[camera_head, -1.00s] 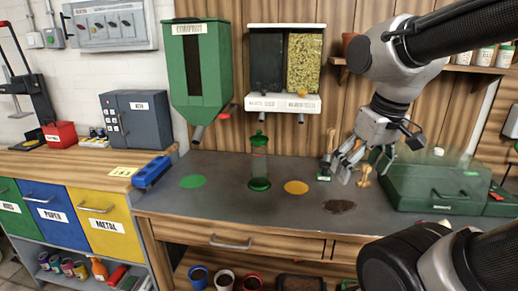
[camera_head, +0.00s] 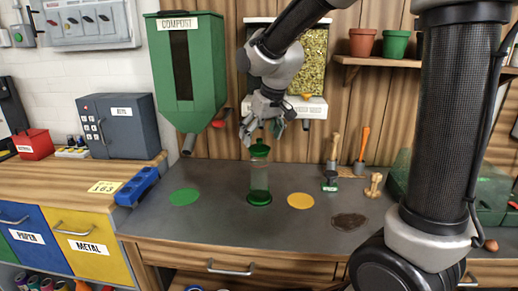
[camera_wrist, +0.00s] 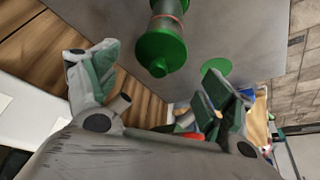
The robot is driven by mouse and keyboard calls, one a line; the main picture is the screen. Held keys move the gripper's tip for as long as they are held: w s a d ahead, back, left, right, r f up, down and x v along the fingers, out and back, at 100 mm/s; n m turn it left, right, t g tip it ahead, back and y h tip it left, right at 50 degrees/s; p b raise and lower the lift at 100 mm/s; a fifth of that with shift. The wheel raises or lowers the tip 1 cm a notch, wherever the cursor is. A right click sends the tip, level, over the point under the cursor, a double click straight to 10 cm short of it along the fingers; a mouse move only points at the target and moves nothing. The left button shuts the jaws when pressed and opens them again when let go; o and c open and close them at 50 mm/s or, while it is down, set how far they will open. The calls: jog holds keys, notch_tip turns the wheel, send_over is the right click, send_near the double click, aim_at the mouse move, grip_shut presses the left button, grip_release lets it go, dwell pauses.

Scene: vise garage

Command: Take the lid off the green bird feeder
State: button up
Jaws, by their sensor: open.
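The green bird feeder (camera_head: 259,178) stands upright on the grey worktop, with a clear tube and a green base. Its green lid (camera_head: 260,149) sits on top of the tube. The lid and its small knob also show in the wrist view (camera_wrist: 161,48), pointing towards the camera. My gripper (camera_head: 262,136) is open and empty, just above the lid, fingers pointing down. In the wrist view the lid lies between and beyond the spread fingers, apart from both. In the head view the fingers partly overlap the lid's top.
A green compost hopper (camera_head: 190,75) hangs at the left of the feeder. A seed dispenser (camera_head: 311,105) is on the wall behind my arm. Green (camera_head: 186,197) and yellow (camera_head: 300,201) discs flank the feeder. Hand tools stand at the right. The front worktop is clear.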

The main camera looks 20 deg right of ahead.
aim_at(260, 140)
jog(key=shift+x, duration=1.5)
jog(key=shift+d, duration=0.1)
jog(key=c, duration=0.9)
